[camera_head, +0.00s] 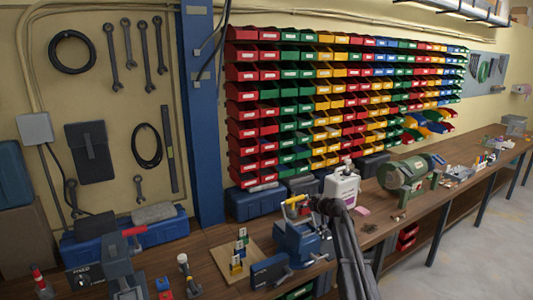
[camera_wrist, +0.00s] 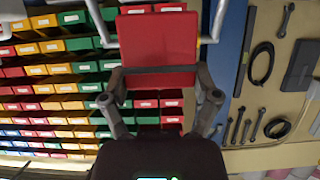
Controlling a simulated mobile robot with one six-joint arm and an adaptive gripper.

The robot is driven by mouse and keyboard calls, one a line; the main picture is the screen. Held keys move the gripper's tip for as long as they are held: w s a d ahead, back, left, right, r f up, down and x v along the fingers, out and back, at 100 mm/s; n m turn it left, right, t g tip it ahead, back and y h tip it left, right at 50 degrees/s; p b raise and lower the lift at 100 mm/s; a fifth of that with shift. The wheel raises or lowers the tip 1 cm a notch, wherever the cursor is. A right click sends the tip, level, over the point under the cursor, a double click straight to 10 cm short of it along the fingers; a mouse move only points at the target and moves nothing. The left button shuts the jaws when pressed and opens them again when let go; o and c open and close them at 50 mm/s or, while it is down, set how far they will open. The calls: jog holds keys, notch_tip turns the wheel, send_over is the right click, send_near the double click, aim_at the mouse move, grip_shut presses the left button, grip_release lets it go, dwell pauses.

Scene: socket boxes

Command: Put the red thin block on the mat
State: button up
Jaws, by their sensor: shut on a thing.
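In the wrist view the red thin block (camera_wrist: 157,45) is a broad flat red plate, upright in the picture. My gripper (camera_wrist: 160,76) is shut on it, with one dark finger at each side of its lower part. In the head view my dark arm rises from the bottom edge, and its end (camera_head: 325,206) is above the workbench, beside the blue vise. I cannot make out the held block in the head view. A flat tan board (camera_head: 262,262) with small coloured pieces lies left of the vise; I cannot tell whether it is the mat.
The blue vise (camera_head: 300,243) and a white bottle (camera_head: 342,187) stand close to my arm. A green grinder (camera_head: 405,178) is farther right. Coloured bins (camera_head: 330,95) cover the wall behind the bench. Small red (camera_head: 165,295) and blue (camera_head: 162,284) blocks lie at front left.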

aim_at(307, 212)
jog(key=shift+r+p, duration=1.05)
jog(key=shift+r, duration=0.4)
notch_tip(307, 212, down, 7)
jog(key=b, duration=0.7)
jog(key=shift+f, duration=0.15)
jog(key=shift+r, duration=0.2)
notch_tip(307, 212, up, 10)
jog(key=p, duration=1)
jog(key=shift+s, duration=0.1)
